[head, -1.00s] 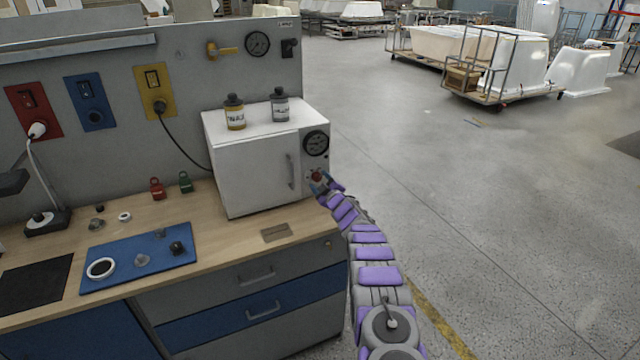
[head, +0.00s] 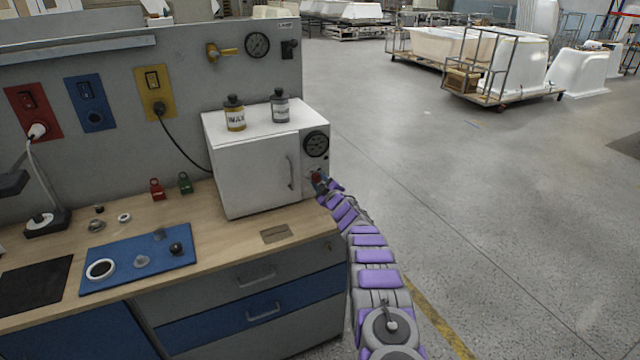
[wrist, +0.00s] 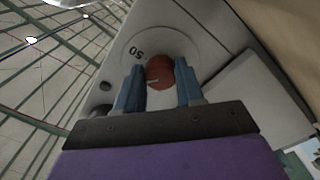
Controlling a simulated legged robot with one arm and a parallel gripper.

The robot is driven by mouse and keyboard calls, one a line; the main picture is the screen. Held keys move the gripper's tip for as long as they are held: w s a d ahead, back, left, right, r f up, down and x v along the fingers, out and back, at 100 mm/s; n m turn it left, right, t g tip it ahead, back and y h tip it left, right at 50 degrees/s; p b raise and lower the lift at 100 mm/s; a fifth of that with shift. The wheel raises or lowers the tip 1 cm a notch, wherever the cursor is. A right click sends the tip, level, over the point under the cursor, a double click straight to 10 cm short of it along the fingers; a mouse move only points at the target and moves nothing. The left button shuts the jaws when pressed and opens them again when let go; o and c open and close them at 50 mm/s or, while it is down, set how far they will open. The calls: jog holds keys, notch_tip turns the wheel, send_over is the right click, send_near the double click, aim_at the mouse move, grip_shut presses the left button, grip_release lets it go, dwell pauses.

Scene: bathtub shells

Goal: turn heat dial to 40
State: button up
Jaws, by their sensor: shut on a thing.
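The white oven (head: 255,170) stands at the right end of the workbench. Its red heat dial (wrist: 160,72) shows in the wrist view with a pale mark on it, on a light round scale plate where "50" can be read. The rest of the scale is hidden or too small to read. My gripper (wrist: 158,85) is shut on the dial, with one blue finger on each side of it. In the head view my gripper (head: 319,184) is at the lower right of the oven front, below the black gauge (head: 316,144), and mostly covers the dial.
Two bottles (head: 235,113) (head: 280,105) stand on the oven top. A blue mat (head: 130,262) with small parts lies on the bench (head: 225,235). A red and a green padlock-like item (head: 186,183) stand left of the oven. The floor right of the bench is clear.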

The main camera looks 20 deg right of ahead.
jog(key=shift+c, duration=0.4)
jog(key=shift+a+n+p, duration=0.1)
jog(key=shift+n+p, duration=0.3)
jog(key=shift+n, duration=0.9)
jog(key=o, duration=1)
jog(key=shift+o, duration=0.2)
jog(key=shift+s, duration=0.1)
